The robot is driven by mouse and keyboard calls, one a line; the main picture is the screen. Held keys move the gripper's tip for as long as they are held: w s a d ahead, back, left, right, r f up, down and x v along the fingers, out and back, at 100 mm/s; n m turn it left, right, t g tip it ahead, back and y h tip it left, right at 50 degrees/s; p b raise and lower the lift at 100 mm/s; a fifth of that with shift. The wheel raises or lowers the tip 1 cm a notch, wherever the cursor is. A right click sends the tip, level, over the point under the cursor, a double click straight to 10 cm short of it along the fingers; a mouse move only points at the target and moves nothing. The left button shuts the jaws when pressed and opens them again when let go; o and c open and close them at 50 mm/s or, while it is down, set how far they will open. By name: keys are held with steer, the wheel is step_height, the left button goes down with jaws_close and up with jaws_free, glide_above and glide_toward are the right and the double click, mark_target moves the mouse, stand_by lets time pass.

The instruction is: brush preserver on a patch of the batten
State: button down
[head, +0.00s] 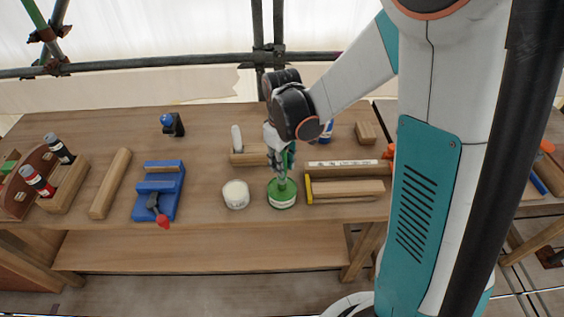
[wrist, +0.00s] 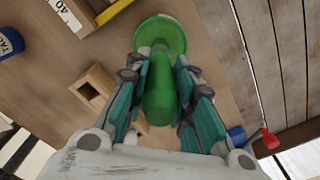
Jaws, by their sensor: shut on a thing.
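My gripper (head: 281,158) is shut on an upright green handle (head: 290,157), which looks like the brush's. In the wrist view the handle (wrist: 160,100) lies between the two fingers, and a round green top (wrist: 163,32) shows beyond it. Below the gripper a green tin with a pale label (head: 282,199) stands on the bench. The handle's lower end meets the tin; the bristles are hidden. Wooden lengths lie at the right (head: 350,196) and left (head: 110,183); I cannot tell which is the batten. No preserver patch is clear.
A white-topped tub (head: 236,194) stands just left of the tin. A blue tool block (head: 160,190) with a red-tipped tool sits further left. A yellow-edged piece (head: 308,189) and a ruler strip (head: 342,163) are to the right.

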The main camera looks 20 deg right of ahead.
stand_by(0.4)
steer(key=shift+r+p, duration=2.45)
steer(key=shift+r, duration=1.05)
steer(key=shift+f, duration=0.1)
